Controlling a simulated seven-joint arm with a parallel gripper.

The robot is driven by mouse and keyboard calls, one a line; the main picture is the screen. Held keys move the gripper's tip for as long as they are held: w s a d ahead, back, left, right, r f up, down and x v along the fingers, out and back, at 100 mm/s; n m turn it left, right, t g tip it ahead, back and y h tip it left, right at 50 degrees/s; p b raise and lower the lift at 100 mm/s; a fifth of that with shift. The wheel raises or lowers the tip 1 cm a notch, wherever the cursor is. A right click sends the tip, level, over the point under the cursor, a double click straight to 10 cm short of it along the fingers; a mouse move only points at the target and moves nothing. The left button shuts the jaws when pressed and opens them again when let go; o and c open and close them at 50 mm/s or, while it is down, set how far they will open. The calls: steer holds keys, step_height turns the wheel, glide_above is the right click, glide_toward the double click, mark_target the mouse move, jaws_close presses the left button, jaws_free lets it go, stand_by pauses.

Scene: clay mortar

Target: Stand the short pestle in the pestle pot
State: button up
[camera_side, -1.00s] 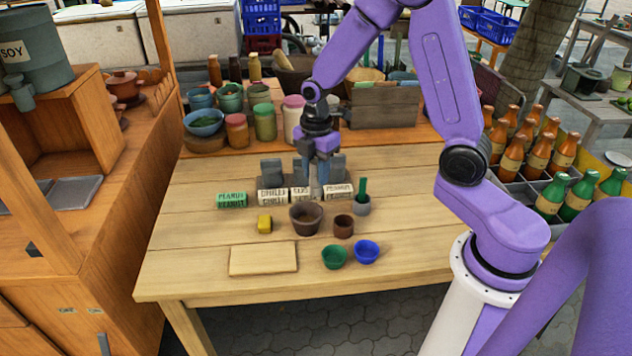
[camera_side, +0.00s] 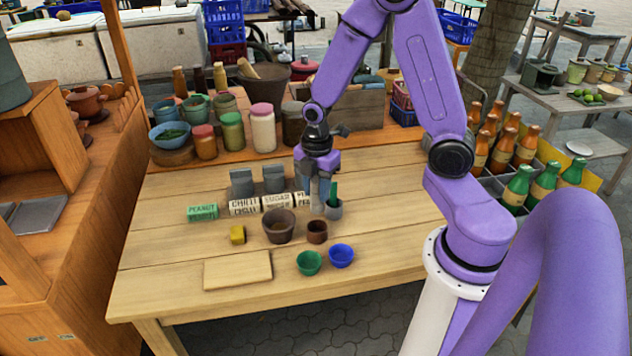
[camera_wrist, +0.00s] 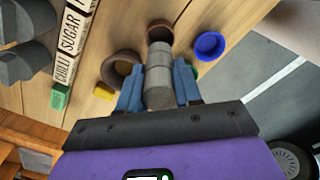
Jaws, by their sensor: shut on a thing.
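The short pestle is a grey cylinder (camera_wrist: 159,75) gripped between the blue-grey fingers of my gripper (camera_wrist: 159,90). In the side view the pestle (camera_side: 317,195) hangs roughly upright below my gripper (camera_side: 317,180). A small brown pot (camera_side: 317,232), which looks like the pestle pot, stands on the table just below and in front of it. In the wrist view the pestle's far end overlaps the brown pot (camera_wrist: 160,30). The side view shows the pestle's lower end above the pot's rim level, outside it. The pot's inside is mostly hidden.
A wider brown mortar (camera_side: 278,226) stands left of the pot. Green (camera_side: 309,262) and blue (camera_side: 341,255) bowls sit in front. Labelled blocks (camera_side: 244,206) stand behind left. A bare board (camera_side: 238,270) lies front left.

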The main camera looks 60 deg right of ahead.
mark_target(317, 212)
steer(key=shift+f, duration=4)
steer(key=o, duration=1.1)
steer(key=shift+o, duration=0.2)
step_height(317, 212, up, 17)
steer(key=shift+r, duration=0.2)
